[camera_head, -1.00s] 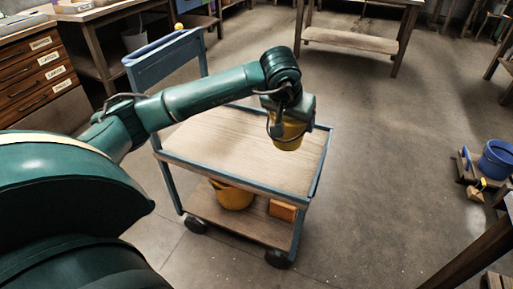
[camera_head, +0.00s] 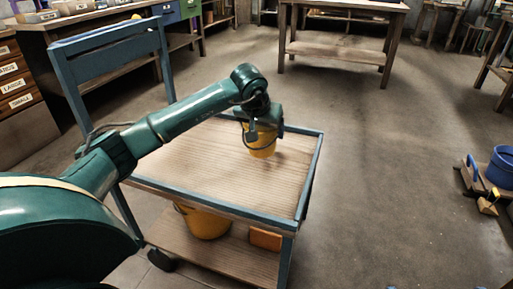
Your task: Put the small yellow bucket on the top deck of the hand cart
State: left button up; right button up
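The small yellow bucket (camera_head: 263,147) is directly under my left gripper (camera_head: 260,126), over the right back part of the hand cart's top deck (camera_head: 205,168). The gripper covers the bucket's upper part and appears shut on it; the fingertips are hidden. The bucket looks upright. I cannot tell whether its bottom touches the deck or is slightly above it. The hand cart has a blue frame with a tall handle (camera_head: 107,57) at its back left. The rest of the top deck is bare. My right gripper is not in view.
A larger yellow bucket (camera_head: 206,223) and an orange block (camera_head: 265,239) are on the cart's lower deck (camera_head: 220,258). A blue bucket (camera_head: 501,168) stands at the far right. A wooden table (camera_head: 340,50) is behind. The floor right of the cart is clear.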

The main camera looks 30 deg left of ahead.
pick_arm(q)
notch_tip(320, 180, down, 4)
jog(key=shift+b, duration=0.75)
jog(key=shift+f, duration=0.2)
jog(key=shift+r, duration=0.1)
jog(key=shift+f, duration=0.2)
jog(key=o, duration=1.2)
jog(key=shift+o, duration=0.2)
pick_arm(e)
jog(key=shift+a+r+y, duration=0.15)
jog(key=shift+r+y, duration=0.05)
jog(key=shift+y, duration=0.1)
